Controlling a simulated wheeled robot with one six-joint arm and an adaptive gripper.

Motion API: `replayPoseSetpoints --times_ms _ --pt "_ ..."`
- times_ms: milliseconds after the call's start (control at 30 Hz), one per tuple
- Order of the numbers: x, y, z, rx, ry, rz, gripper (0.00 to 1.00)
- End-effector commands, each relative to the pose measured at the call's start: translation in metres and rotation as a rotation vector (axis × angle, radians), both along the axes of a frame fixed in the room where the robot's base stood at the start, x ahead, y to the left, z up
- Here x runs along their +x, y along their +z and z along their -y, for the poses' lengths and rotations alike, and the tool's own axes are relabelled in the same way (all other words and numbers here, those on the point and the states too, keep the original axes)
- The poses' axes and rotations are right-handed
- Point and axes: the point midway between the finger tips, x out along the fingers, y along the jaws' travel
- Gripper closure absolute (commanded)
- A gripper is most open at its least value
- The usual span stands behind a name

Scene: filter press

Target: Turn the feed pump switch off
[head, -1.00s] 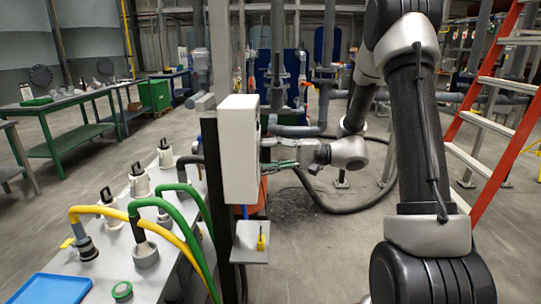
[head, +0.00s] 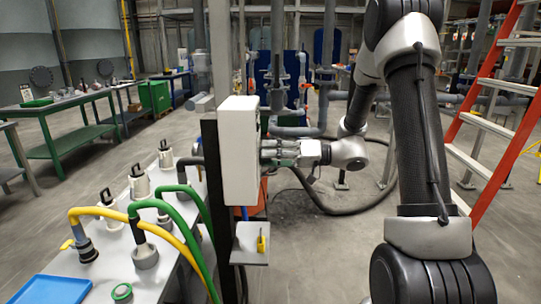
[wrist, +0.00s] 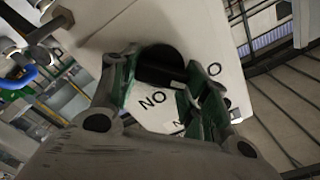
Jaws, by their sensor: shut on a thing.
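The white switch box (head: 240,150) stands on a dark post in the head view; its front face is turned to the right, away from that camera. In the wrist view its white panel (wrist: 215,25) fills the middle, with a round black switch knob (wrist: 160,60) and black letters beside it. The letters read like "NO" in this view; others are partly hidden by a finger. My gripper (head: 272,152) is at the box's face. Its green-padded fingers, also in the wrist view (wrist: 158,78), are shut on the knob, one on each side. A short pale mark shows on the knob.
A small grey shelf with a yellow item (head: 261,243) sits below the box. Yellow and green hoses (head: 180,225) run over a grey bench at the left. A red ladder (head: 490,110) stands at the right. A dark hose lies on the floor behind my arm.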

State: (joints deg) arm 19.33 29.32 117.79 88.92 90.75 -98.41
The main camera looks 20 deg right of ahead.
Motion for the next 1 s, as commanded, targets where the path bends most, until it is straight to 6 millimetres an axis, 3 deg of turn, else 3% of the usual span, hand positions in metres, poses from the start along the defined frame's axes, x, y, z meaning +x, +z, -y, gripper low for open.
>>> replayPoseSetpoints --times_ms 733,767,800,867,1000 --pt "-0.0010 -0.0014 0.0002 -0.028 0.001 0.074 0.78" --pt "-0.0011 -0.0014 0.0002 -0.028 0.002 0.074 0.49" --pt "-0.0011 -0.0013 0.0002 -0.028 0.001 0.074 0.41" --pt "-0.0009 -0.0010 0.0001 -0.028 0.001 0.074 0.32" --pt "-0.0007 -0.0006 0.0001 -0.026 0.001 0.074 0.32"
